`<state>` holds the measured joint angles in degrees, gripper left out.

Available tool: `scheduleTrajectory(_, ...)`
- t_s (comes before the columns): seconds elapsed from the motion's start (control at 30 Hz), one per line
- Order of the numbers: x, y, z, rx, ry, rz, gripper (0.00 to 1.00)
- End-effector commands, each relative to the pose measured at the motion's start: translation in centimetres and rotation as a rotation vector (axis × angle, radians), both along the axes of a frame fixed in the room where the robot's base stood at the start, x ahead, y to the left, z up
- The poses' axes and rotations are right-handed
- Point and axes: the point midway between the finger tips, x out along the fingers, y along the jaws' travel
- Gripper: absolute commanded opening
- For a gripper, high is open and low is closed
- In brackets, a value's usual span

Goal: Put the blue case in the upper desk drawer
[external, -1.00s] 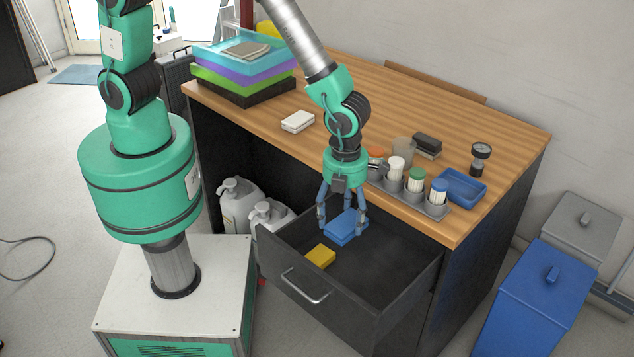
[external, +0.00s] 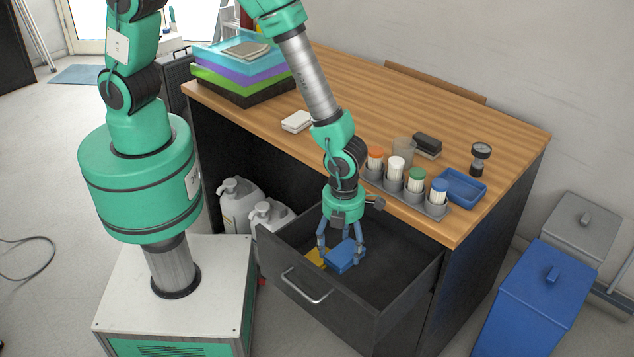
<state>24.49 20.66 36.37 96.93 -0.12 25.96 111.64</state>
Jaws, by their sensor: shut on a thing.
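The blue case (external: 345,257) is a small flat box between the fingers of my gripper (external: 342,250). My gripper points down and is shut on the case, inside the open upper desk drawer (external: 375,318). The drawer is dark grey with a silver handle (external: 303,285) and is pulled out from the desk. I cannot tell whether the case touches the drawer floor. A yellow box (external: 316,257) lies in the drawer just left of the case, partly hidden by my gripper and the case.
A rack of several capped tubes (external: 410,193) stands at the desk edge above the drawer, close to my wrist. A blue tray (external: 461,186) and a white box (external: 297,121) sit on the desktop. Jugs (external: 240,205) stand left of the drawer. The drawer's right part is clear.

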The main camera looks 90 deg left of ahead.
Motion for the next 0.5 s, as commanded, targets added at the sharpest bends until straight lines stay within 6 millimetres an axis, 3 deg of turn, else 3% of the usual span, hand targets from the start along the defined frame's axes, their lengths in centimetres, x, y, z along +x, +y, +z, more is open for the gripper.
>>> scheduleTrajectory(0.3,-0.1,0.0,-4.3,0.001,0.003,0.0,0.4)
scheduleTrajectory(0.5,0.0,0.0,-5.9,0.001,0.001,0.0,0.4)
